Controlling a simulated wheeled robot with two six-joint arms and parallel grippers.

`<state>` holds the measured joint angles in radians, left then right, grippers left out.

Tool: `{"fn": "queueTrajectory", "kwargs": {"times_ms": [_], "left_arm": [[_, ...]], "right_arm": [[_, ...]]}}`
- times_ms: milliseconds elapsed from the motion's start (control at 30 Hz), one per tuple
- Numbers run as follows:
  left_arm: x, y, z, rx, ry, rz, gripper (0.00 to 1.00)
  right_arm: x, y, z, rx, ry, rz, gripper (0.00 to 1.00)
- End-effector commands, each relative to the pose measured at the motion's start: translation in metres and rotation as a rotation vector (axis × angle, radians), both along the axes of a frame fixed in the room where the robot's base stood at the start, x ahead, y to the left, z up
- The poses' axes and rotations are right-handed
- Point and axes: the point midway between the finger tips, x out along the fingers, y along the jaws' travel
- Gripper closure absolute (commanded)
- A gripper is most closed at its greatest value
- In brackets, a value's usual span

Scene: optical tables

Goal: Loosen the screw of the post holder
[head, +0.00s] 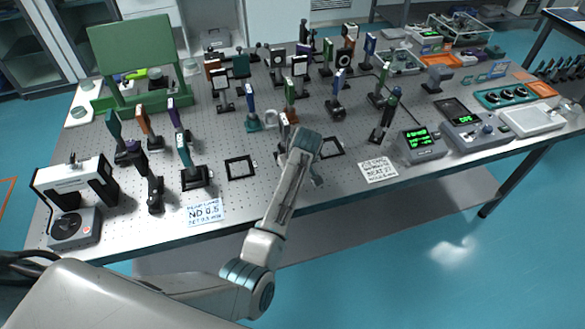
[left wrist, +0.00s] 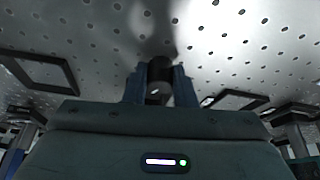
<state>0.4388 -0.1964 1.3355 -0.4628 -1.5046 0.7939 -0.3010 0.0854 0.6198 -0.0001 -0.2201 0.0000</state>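In the left wrist view, my left gripper (left wrist: 158,88) has its two dark blue fingers close on either side of a dark round piece (left wrist: 160,70). No clear gap shows between fingers and piece. It seems to be part of the post holder, but I cannot tell whether it is the screw or the body. My right gripper is in neither view.
Flat black frames lie left (head: 240,167) and right (head: 331,147) of my forearm on the perforated table (head: 270,195). A base with a blue post (head: 252,122) stands behind. Label cards (head: 206,211) (head: 377,170) lie near the front edge. A green-lit meter (head: 421,143) is at right.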

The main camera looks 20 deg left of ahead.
Motion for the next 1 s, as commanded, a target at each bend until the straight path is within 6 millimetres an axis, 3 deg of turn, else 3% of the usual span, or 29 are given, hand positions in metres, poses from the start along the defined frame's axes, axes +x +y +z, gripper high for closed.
{"fn": "queueTrajectory", "kwargs": {"times_ms": [333,667,700,767,1000], "left_arm": [[0.000,0.002,0.002,0.002,0.000,-0.113,0.99],[0.001,0.002,0.000,0.003,-0.003,-0.137,0.99],[0.001,0.002,0.000,0.003,-0.003,-0.137,0.68],[0.001,0.002,0.000,0.003,-0.003,-0.137,0.56],[0.000,0.001,0.000,0.002,-0.001,-0.137,0.54]], "right_arm": [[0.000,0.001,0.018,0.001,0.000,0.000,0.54],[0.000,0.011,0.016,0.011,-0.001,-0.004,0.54],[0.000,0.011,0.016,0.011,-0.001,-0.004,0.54],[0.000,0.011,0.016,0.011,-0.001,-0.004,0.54],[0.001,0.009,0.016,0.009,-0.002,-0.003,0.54]]}}
